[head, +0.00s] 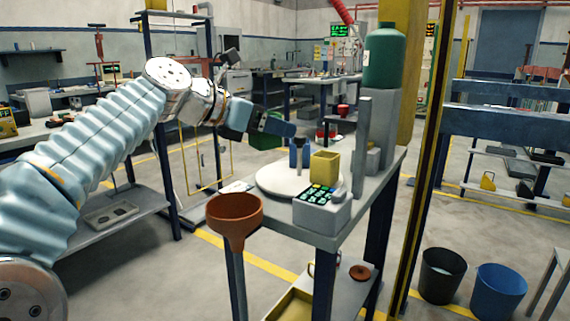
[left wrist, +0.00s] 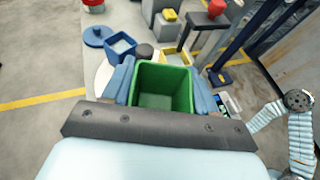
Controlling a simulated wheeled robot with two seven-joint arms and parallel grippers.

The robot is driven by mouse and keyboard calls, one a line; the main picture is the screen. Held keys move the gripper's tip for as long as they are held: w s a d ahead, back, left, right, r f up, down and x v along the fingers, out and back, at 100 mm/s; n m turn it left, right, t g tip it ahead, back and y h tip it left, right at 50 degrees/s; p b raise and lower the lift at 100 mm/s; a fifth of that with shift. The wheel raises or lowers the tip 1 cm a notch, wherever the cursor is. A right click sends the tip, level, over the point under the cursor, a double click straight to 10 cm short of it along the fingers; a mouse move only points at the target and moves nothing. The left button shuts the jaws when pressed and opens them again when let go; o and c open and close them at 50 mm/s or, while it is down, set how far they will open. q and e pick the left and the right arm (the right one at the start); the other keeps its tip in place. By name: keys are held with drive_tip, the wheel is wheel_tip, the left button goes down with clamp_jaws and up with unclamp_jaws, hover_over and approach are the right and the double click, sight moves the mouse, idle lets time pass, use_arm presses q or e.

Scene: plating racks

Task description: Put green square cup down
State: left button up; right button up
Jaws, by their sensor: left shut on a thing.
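My left gripper (head: 268,124) is shut on the green square cup (head: 266,141), which is mostly hidden behind its fingers in the head view. In the left wrist view the green cup (left wrist: 163,88) is open-topped and empty, with the fingers on its two sides. The gripper holds it above the round white plate (head: 272,184) on the grey table. A yellow square cup (head: 324,166) stands to the right of the plate. A blue square cup (left wrist: 121,46) shows beyond the green cup in the left wrist view. My right gripper is in neither view.
A control box (head: 321,210) with lit buttons stands at the table's front edge. A brown funnel (head: 234,216) is left of it. A large green bottle (head: 384,58) stands at the back right. The plate's front part is bare.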

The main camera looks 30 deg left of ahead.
use_arm(q)
drive_tip(key=b, duration=0.1)
hover_over(281, 178)
drive_tip(key=f, duration=0.5)
drive_tip(key=shift+s+f, duration=0.2)
drive_tip(key=shift+s, duration=0.15)
drive_tip(key=f, duration=0.1)
drive_tip(key=f+b, duration=0.1)
drive_tip(key=shift+w+f, duration=0.3)
drive_tip(key=shift+f, duration=0.1)
drive_tip(key=shift+f+b, duration=0.3)
drive_tip(key=shift+f, duration=0.05)
drive_tip(key=shift+f, duration=0.15)
drive_tip(key=o, duration=1.1)
